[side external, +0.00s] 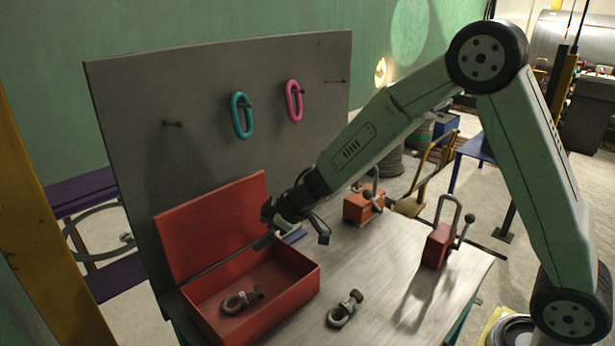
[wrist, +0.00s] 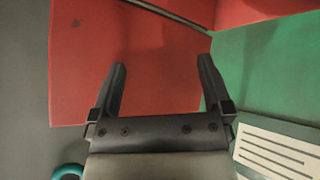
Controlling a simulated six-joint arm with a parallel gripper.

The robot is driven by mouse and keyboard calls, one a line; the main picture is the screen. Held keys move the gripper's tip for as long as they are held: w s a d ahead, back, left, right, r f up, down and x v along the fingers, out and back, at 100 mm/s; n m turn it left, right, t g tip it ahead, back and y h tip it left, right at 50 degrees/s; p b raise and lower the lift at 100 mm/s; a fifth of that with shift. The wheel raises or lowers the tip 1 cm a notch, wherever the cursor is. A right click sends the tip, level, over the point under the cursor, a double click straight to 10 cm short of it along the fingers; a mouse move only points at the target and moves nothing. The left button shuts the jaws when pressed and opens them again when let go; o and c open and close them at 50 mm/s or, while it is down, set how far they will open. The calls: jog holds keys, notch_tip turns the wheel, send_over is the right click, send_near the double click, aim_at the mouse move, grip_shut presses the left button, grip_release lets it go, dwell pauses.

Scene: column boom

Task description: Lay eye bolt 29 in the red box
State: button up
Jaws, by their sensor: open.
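The red box (side external: 207,322) stands open on the bench, its lid (side external: 215,222) raised against the grey board. A metal eye bolt (side external: 242,300) lies inside the box. A second eye bolt (side external: 345,309) lies on the bench top, right of the box. No number is readable on either, so I cannot tell which is 29. My gripper (side external: 266,229) is above the box's back right, close to the lid. In the wrist view my gripper (wrist: 162,68) has its fingers apart with nothing between them, and red surfaces (wrist: 80,80) fill much of the view ahead.
A teal link (side external: 241,115) and a pink link (side external: 294,101) hang on the grey board (side external: 190,80). Two red lever-handled blocks stand on the bench, one at the back (side external: 362,205) and one at the right (side external: 437,245). The bench's front right is clear.

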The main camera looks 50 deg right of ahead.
jog(key=s+d+m+g+h, duration=0.2)
jog(key=s+d+m, duration=0.2)
jog(key=s, duration=0.7)
jog(key=s+d+m+g+h, duration=0.2)
jog(key=s+d+m+g, duration=0.1)
jog(key=s, duration=0.9)
jog(key=shift+d+f+m, duration=0.45)
jog(key=shift+d+m, duration=0.35)
jog(key=shift+m, duration=0.1)
jog(key=shift+c, duration=0.2)
